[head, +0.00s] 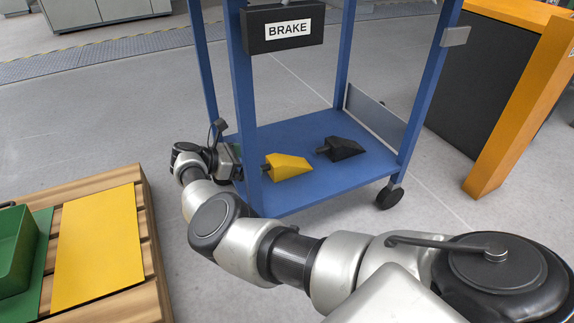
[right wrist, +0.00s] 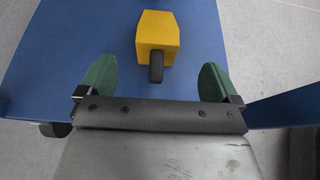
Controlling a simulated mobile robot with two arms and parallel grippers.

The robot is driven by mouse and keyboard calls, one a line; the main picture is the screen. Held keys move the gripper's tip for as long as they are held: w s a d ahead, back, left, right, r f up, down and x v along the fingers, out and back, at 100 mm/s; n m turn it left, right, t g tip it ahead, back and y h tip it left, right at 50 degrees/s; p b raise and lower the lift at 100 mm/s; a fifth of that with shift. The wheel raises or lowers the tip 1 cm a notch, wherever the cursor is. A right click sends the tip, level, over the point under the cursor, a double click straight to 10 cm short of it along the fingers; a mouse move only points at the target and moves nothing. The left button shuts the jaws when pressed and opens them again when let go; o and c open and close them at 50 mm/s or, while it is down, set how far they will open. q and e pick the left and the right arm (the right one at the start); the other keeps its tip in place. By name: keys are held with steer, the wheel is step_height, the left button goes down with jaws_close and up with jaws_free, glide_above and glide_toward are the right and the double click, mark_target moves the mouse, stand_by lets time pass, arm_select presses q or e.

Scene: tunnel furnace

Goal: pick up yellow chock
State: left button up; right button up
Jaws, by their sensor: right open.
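The yellow chock (head: 289,166) lies on the blue lower shelf (head: 310,194) of the cart, with its short dark handle pointing left toward my right gripper (head: 238,163). In the right wrist view the yellow chock (right wrist: 157,35) is ahead, and its handle points back between the two green fingers of my right gripper (right wrist: 157,80). Those fingers are spread wide, with a gap on both sides of the handle. A black chock (head: 341,148) lies on the same shelf, to the right of the yellow one. My left gripper is not visible.
The cart's blue front-left post (head: 243,100) stands close to my right gripper. A BRAKE sign (head: 286,29) hangs above the shelf. A wooden pallet (head: 150,240) with a yellow panel (head: 98,245) and a green bin (head: 12,250) is at left. An orange-framed dark cabinet (head: 480,80) stands at right.

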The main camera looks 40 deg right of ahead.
mark_target(272, 161)
steer(key=shift+x, duration=0.85)
steer(key=b+x, duration=0.3)
steer(key=x, duration=0.1)
steer(key=shift+w+d+f, duration=0.15)
steer(key=shift+d+f, duration=0.05)
steer(key=shift+f, duration=0.1)
steer(key=shift+d, duration=0.45)
steer(key=shift+r, duration=0.1)
steer(key=c, duration=1.3)
steer(key=shift+r, duration=0.1)
